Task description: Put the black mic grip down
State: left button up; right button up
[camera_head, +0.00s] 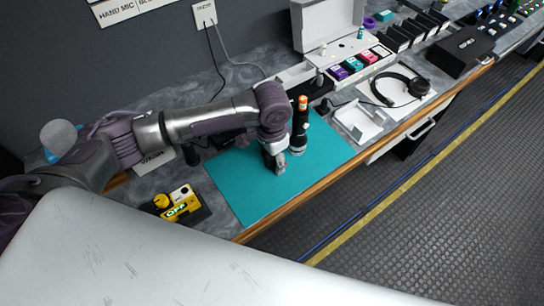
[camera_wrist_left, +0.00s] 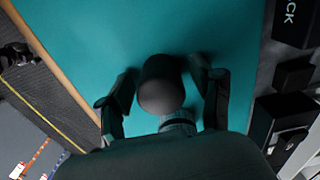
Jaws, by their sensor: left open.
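The black mic grip (camera_head: 299,132) stands roughly upright on the teal mat (camera_head: 250,195), with an orange piece at its top end. My left gripper (camera_head: 276,166) is low over the mat, just left of the grip in the head view. In the left wrist view, a black rounded part of the grip (camera_wrist_left: 160,86) with a ribbed band lies between the two spread fingers of my left gripper (camera_wrist_left: 162,98). The fingers appear apart from it. Its lower part in that view is hidden by the gripper body. My right gripper is out of view.
A yellow device (camera_head: 180,203) with a green display sits left of the mat. A white cradle (camera_head: 359,121) and a headset (camera_head: 400,88) lie to the right. An open white case (camera_head: 326,27) stands behind. The mat's front part is clear, by the wooden bench edge.

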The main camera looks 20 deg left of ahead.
pick_arm(q)
notch_tip(320, 180, up, 13)
jog(key=b, duration=0.1)
dwell(0.3)
jog(key=shift+f, duration=0.1)
dwell(0.3)
